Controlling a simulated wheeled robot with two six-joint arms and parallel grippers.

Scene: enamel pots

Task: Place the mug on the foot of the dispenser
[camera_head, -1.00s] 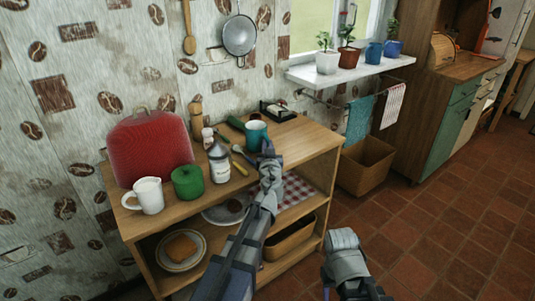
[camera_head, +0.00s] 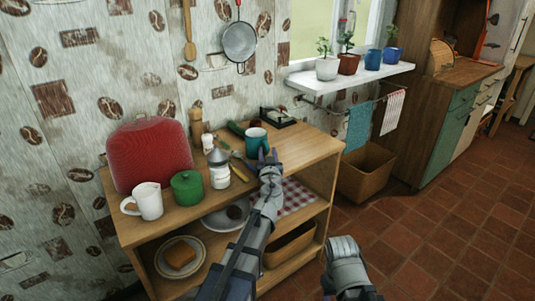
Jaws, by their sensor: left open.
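The teal mug (camera_head: 256,141) stands upright on the right part of the wooden shelf unit's top. My left gripper (camera_head: 268,153) reaches in from below with its two fingers apart. Its fingertips are in front of the mug's lower right side and overlap it in the picture; I cannot tell whether they touch it. No dispenser can be made out for certain; a low black and white stand (camera_head: 279,117) at the back right of the top could be part of one. A grey link of my right arm shows at the lower right, without fingers in sight.
A white bottle (camera_head: 219,171), green pot (camera_head: 187,188), white pitcher (camera_head: 149,201) and red cover (camera_head: 150,155) stand left of the mug. Small utensils lie between bottle and mug. The unit's top (camera_head: 310,148) is bare at the right front.

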